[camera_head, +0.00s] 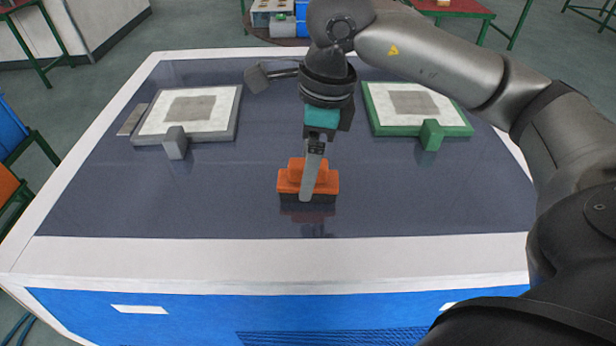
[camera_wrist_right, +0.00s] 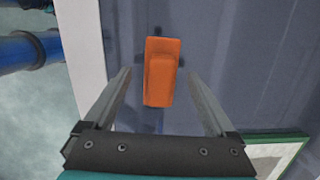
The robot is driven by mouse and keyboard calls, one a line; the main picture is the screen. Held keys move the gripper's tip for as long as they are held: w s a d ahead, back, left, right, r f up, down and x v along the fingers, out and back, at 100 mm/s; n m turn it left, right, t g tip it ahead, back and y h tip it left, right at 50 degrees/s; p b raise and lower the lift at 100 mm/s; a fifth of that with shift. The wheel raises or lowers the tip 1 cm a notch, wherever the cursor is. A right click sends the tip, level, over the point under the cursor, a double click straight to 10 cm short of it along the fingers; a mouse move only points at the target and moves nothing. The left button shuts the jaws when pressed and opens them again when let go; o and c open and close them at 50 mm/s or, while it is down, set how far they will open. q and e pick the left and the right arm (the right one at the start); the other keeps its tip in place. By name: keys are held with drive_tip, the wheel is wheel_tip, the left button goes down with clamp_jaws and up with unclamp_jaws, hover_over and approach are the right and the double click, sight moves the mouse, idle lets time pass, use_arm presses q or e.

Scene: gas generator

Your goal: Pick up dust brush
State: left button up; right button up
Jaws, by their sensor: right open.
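The dust brush (camera_head: 291,183) has an orange body and dark bristles. It stands on the dark table top (camera_head: 230,205) near the front middle. It also shows in the right wrist view (camera_wrist_right: 162,72), lying between the lines of my two fingers. My right gripper (camera_head: 308,198) is above the brush, and in the head view a finger hides part of it. In the wrist view the right gripper (camera_wrist_right: 160,82) is open, with a finger on each side of the brush and a gap to each. My left gripper is not in view.
A grey-framed panel (camera_head: 236,120) lies at the back left of the table, and a green-framed panel (camera_head: 375,118) at the back right. Each has a block at its front edge. The table has a white border (camera_head: 270,250). The table top around the brush is clear.

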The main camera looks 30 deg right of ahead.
sight(304, 162)
drive_tip(key=shift+w+a+f, duration=0.1)
drive_tip(key=shift+f, duration=0.7)
drive_tip(key=shift+w+a+f, duration=0.1)
drive_tip(key=shift+f, duration=0.65)
drive_tip(key=shift+c, duration=0.2)
clamp_jaws()
drive_tip(key=shift+r, duration=0.15)
wheel_tip(304, 162, up, 11)
drive_tip(key=shift+f, duration=0.1)
wheel_tip(304, 162, up, 9)
drive_tip(key=p, duration=0.2)
drive_tip(key=shift+p, duration=0.4)
